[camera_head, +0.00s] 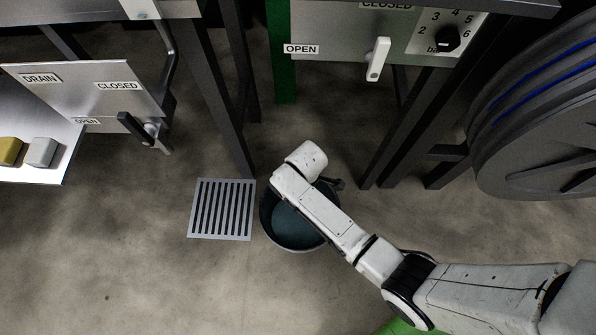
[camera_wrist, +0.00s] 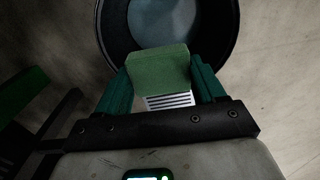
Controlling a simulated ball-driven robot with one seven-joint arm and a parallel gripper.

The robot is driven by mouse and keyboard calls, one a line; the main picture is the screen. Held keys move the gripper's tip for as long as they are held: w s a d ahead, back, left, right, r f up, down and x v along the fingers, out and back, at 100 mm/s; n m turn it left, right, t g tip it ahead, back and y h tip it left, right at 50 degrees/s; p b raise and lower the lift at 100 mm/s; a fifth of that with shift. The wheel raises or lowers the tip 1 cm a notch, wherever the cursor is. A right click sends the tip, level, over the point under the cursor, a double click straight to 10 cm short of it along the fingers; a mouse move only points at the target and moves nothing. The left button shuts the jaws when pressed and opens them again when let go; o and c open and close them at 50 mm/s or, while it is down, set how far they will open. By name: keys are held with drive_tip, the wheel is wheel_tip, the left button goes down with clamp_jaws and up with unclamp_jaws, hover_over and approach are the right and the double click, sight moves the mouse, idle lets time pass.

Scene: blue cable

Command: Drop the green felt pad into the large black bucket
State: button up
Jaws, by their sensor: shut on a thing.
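The green felt pad (camera_wrist: 160,68) is a flat green block in the wrist view, held between the two teal fingers of my gripper (camera_wrist: 163,82). The large black bucket (camera_wrist: 232,28) is open-topped, with a bluish inside, and shows just beyond the pad in the wrist view. In the head view the bucket (camera_head: 266,218) stands on the floor, partly covered by my arm. My gripper is over or near the bucket's mouth; its height above the rim is hard to tell. The gripper's fingers and the pad are hidden behind my arm in the head view.
A floor drain grate (camera_head: 221,209) lies just left of the bucket. Dark metal frame legs (camera_head: 215,90) stand behind. A large cable reel (camera_head: 545,110) with blue cable is at the right. A panel (camera_head: 90,88) labelled DRAIN is at the left. Floor in front is clear.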

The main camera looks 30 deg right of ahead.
drive_tip(key=shift+w+f+b, duration=0.25)
drive_tip(key=shift+f+b, duration=0.15)
drive_tip(key=shift+f, duration=0.5)
wheel_tip(320, 180, down, 6)
drive_tip(key=b, duration=0.5)
drive_tip(key=shift+r+b, duration=0.25)
drive_tip(key=shift+b, duration=0.15)
drive_tip(key=o, duration=1.1)
drive_tip(key=shift+r, duration=0.1)
wheel_tip(320, 180, up, 11)
drive_tip(key=p, duration=0.4)
drive_tip(key=shift+p, duration=0.3)
